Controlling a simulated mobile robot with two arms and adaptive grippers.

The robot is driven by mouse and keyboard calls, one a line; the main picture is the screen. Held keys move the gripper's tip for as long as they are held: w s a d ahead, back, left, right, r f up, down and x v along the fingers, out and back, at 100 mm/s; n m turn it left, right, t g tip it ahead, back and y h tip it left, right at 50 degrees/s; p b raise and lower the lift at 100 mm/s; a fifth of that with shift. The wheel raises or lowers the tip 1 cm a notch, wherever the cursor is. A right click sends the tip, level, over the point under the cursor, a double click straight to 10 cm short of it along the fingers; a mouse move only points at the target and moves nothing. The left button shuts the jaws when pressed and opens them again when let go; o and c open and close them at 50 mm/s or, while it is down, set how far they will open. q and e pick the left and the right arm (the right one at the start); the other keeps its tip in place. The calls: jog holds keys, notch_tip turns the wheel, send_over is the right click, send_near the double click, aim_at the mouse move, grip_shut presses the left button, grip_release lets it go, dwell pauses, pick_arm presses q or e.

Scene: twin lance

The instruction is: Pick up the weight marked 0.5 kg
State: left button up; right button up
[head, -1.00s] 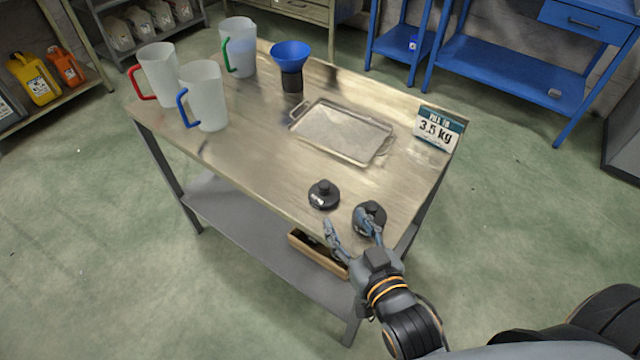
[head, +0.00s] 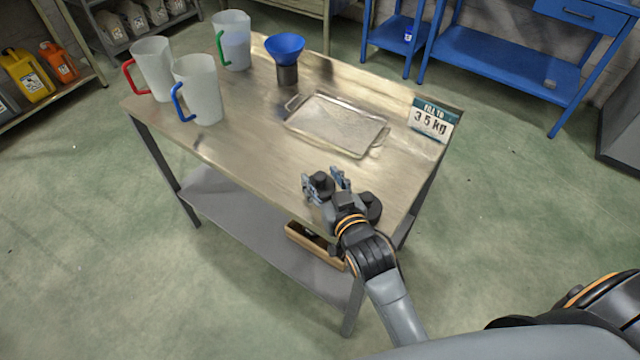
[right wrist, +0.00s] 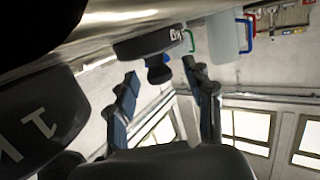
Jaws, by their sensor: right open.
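A black disc weight with a knob (head: 320,181) stands on the metal table (head: 235,140) near its front edge. It also shows in the right wrist view (right wrist: 150,46), its label too small to read. My right gripper (head: 325,178) is open, its fingers on either side of the knob, with a gap visible in the right wrist view. A second black weight (head: 373,208) stands just to the right, partly hidden by my gripper. In the right wrist view this second weight (right wrist: 40,122) is close and shows a white "1" and part of a letter. My left gripper is out of view.
A metal tray (head: 296,103) lies behind the weights. A sign reading 3.5 kg (head: 433,120) stands at the right edge. A blue funnel (head: 285,47) and jugs with red (head: 152,68), blue (head: 198,90) and green (head: 233,40) handles stand farther left. A wooden box (head: 300,240) sits on the lower shelf.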

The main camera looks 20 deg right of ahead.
grip_shut()
jog(key=shift+r, duration=0.1)
dwell(0.3)
